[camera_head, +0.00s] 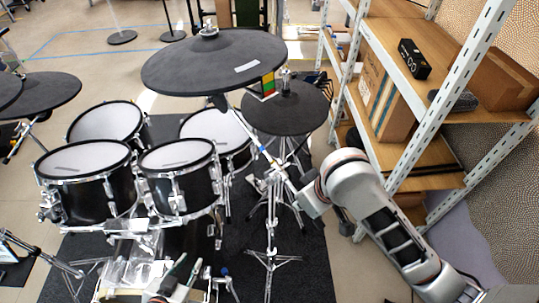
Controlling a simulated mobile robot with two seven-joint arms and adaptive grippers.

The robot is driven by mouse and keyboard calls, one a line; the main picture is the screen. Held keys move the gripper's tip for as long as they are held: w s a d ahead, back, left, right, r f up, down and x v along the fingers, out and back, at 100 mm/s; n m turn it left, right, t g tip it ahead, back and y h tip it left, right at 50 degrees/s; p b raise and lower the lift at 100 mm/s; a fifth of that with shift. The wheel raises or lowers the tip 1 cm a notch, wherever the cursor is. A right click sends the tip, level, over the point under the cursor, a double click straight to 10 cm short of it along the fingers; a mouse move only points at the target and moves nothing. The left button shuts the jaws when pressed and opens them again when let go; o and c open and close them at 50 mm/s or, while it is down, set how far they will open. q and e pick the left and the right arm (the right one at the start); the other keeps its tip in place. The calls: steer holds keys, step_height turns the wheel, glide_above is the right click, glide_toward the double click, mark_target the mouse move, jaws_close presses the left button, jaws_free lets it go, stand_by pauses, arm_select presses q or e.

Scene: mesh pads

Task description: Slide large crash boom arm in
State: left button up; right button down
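The large crash (190,68) is a wide dark cymbal pad at upper middle, tilted above the drums. Its boom arm (247,135) is a thin silver rod that slopes from under the pad down to the right, past the chrome stand. My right gripper (307,198) is at the lower right end of this rod, beside the stand (271,225). Its fingers are too small and hidden to tell whether they hold the rod. My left gripper (186,264) shows at the bottom edge with two dark fingers apart and nothing visible between them.
Several black drums with white mesh heads (85,160) stand at left and middle. A smaller dark cymbal pad (290,110) is behind the boom arm. A metal shelf (440,115) with boxes stands close on the right. The dark mat (310,275) has some clear room in front.

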steer(key=s+d+f, duration=0.3)
steer(key=s+d, duration=0.1)
steer(key=s, duration=0.1)
steer(key=shift+s+d+f, duration=0.15)
steer(key=shift+s+d, duration=0.15)
steer(key=shift+s, duration=0.05)
steer(key=c, duration=2.1)
jaws_free()
step_height(320, 180, up, 10)
